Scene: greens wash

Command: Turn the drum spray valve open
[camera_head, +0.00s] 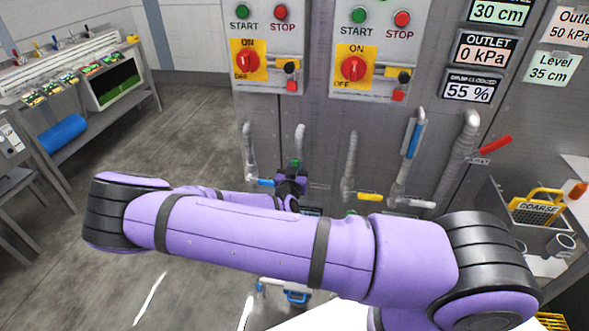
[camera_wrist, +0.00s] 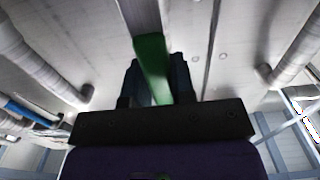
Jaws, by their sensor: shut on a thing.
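A green lever (camera_wrist: 150,55) shows in the wrist view, running up from between the fingers of my gripper (camera_wrist: 156,80). My gripper is shut on this green lever. In the head view my gripper (camera_head: 291,187) is small and dark, low at the steel panel. A bit of the green lever (camera_head: 296,163) shows at its top. My purple arm hides much of the area below it. No readable label on the green lever shows, so I cannot tell from the label that it is the drum spray valve.
Near it are a blue lever (camera_head: 265,183), a yellow lever (camera_head: 369,197), an upright blue lever (camera_head: 416,139) and a red lever (camera_head: 495,146). Grey pipes (camera_head: 349,165) stand against the panel. Red switches (camera_head: 354,68) sit above. The floor (camera_head: 190,125) at left is clear.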

